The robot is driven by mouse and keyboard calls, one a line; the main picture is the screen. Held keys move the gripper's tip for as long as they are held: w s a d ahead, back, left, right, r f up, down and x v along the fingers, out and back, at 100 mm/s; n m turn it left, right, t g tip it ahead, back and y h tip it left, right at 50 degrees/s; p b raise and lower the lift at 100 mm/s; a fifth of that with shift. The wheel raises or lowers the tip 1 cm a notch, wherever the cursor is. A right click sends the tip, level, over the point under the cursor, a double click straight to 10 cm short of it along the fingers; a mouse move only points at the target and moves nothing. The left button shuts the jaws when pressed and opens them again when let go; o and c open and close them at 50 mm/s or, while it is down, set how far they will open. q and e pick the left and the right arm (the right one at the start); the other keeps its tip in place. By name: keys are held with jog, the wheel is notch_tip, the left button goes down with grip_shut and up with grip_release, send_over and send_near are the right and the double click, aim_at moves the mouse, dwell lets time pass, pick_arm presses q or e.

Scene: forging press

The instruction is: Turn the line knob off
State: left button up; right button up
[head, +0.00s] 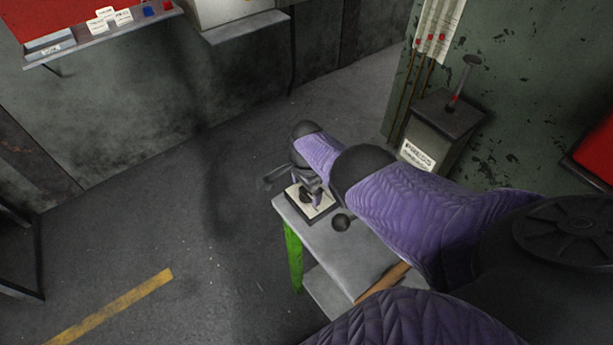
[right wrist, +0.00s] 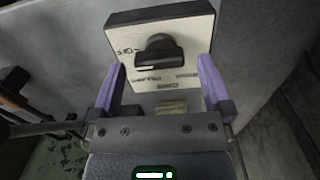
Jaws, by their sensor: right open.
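The line knob (right wrist: 158,52) is a dark rotary knob on a pale label plate (right wrist: 196,32) with a dark edge. In the right wrist view its bar lies roughly level, with a white mark towards its left end. Lettering stands left of and below it, too small to read surely. My right gripper (right wrist: 161,68) is open, its two purple fingers either side of and just short of the knob, with nothing between them clearly gripped. In the head view my right gripper (head: 316,199) hangs over the plate (head: 322,211) and partly hides the knob. My left gripper is out of sight.
The plate sits on a grey table (head: 345,262) with a green leg (head: 293,257). A box with a lever (head: 436,128) stands behind my right arm.

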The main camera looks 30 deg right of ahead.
notch_tip(320, 180, up, 9)
jog(key=p, duration=0.7)
